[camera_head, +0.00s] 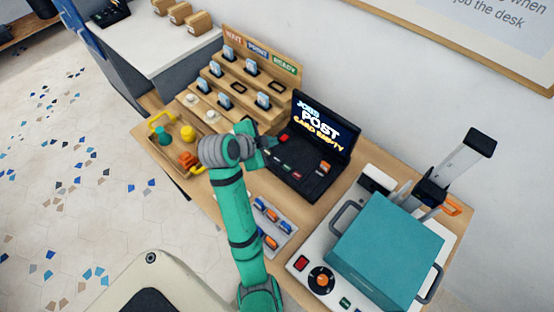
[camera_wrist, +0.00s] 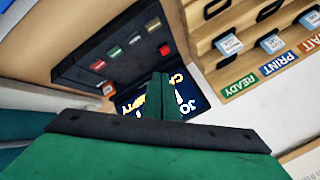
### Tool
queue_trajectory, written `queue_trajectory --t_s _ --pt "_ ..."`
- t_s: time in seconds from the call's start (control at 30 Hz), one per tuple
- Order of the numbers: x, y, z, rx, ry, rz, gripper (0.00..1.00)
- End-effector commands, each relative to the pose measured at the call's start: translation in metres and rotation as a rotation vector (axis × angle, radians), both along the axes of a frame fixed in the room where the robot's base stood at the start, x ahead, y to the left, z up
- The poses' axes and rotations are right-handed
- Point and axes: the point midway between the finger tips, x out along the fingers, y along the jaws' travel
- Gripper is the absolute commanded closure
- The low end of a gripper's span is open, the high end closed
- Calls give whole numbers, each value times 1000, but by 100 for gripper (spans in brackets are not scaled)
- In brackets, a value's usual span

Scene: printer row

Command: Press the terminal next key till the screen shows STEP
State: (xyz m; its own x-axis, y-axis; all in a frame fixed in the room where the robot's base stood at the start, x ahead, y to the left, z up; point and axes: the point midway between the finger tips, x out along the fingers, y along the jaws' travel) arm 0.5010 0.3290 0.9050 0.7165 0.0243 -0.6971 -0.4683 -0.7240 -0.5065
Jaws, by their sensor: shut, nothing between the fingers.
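The black terminal (camera_head: 312,180) stands open on the wooden desk. Its screen (camera_head: 322,124) reads JOBS, POST and a yellow line that looks like CARD EMPTY. The screen also shows, upside down and partly hidden, in the wrist view (camera_wrist: 186,102). A red key (camera_head: 284,138) sits near my gripper, and several small green, white and red keys lie in a row. I cannot read which key is next. My gripper (camera_head: 270,143) is shut and empty, over the terminal's left part; its fingers (camera_wrist: 160,82) cover part of the screen in the wrist view.
A teal press (camera_head: 385,250) stands at the right. A tray of orange and blue pieces (camera_head: 270,222) lies in front.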

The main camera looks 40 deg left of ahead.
Motion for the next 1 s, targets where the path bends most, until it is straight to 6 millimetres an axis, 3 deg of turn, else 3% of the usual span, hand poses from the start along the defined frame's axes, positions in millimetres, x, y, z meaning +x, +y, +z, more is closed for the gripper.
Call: queue_trajectory --t_s 0.5,1.0 --pt "6 -10 -62 -2 1 -19 100" --pt "2 -3 -75 1 0 -7 100"
